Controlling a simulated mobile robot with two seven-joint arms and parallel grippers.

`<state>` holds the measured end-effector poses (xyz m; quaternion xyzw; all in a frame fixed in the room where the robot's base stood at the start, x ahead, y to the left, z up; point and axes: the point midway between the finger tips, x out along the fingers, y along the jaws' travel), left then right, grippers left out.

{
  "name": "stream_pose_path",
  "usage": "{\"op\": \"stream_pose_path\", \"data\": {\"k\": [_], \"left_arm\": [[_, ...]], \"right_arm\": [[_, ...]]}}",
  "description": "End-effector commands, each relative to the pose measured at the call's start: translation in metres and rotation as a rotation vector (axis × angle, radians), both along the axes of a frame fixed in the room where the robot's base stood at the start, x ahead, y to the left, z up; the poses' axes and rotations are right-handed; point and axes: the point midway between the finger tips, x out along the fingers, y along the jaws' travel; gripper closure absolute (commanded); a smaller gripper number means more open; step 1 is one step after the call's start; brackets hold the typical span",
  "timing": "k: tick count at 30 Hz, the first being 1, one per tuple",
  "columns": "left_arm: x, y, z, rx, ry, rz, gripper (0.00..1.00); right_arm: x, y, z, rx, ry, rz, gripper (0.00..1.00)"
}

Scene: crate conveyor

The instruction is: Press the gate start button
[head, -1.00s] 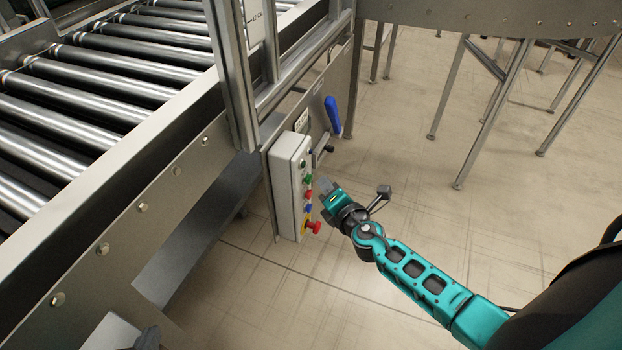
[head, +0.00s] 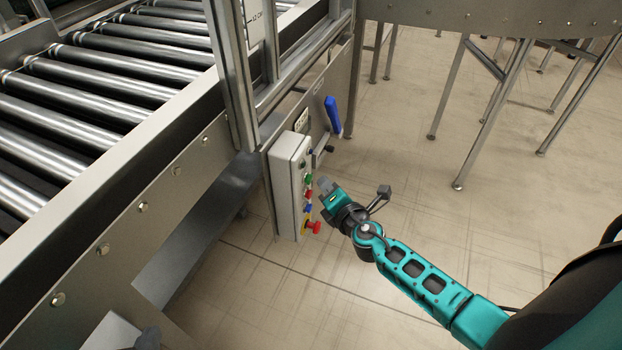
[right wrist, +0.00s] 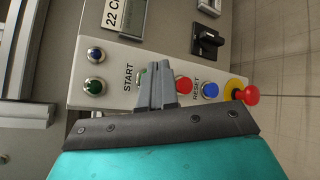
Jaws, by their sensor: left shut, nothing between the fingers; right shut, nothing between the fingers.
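The pale control box (head: 286,195) stands on the side of the conveyor frame, with its button face turned to the right. The green start button (head: 308,179) is near the top of that face. In the right wrist view the START label (right wrist: 128,78) shows, and a sliver of green beside it is mostly hidden by my fingers. My right gripper (head: 323,183) is shut and empty, with its fingertips close in front of the green button. It also shows in the right wrist view (right wrist: 155,75). I cannot tell whether it touches. My left gripper is not clearly visible.
Below the green button are a red button (head: 309,191), a blue reset button (head: 309,208) and a red emergency stop (head: 314,227) on yellow. A blue handle (head: 333,115) is behind the box. The roller conveyor (head: 110,85) fills the left.

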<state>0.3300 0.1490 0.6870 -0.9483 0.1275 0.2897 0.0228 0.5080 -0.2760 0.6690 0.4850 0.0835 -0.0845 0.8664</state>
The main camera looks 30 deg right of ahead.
Motion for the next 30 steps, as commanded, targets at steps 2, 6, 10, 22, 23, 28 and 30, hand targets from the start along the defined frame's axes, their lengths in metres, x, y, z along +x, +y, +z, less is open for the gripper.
{"op": "stream_pose_path", "data": {"k": [2, 6, 10, 22, 23, 28, 30], "left_arm": [[-0.0002, 0.0006, -0.0005, 0.003, 0.0, -0.002, 1.0], [-0.0003, 0.001, -0.001, 0.004, 0.0, -0.003, 1.0], [-0.0003, 0.0011, -0.001, 0.004, 0.0, -0.003, 1.0], [-0.0002, 0.0008, -0.001, 0.003, 0.0, -0.002, 1.0], [-0.0002, 0.0008, -0.001, 0.003, 0.0, -0.002, 1.0], [0.0001, 0.0, -0.0008, 0.0, 0.0, 0.0, 1.0], [0.0001, -0.0006, -0.0007, -0.003, 0.0, 0.002, 1.0]], "right_arm": [[0.002, 0.0019, 0.0002, 0.001, -0.001, 0.0, 1.0], [0.0059, 0.005, 0.0004, 0.001, -0.001, 0.0, 1.0], [0.0062, 0.0055, 0.0, 0.001, 0.0, 0.0, 1.0], [0.0071, 0.0063, -0.0001, 0.001, 0.0, 0.0, 1.0], [0.0073, 0.0065, -0.0002, 0.001, 0.0, 0.0, 1.0], [0.0088, 0.0079, -0.0002, 0.0, 0.0, 0.0, 1.0], [0.0095, 0.0084, -0.0002, 0.0, 0.0, 0.0, 1.0]]}}
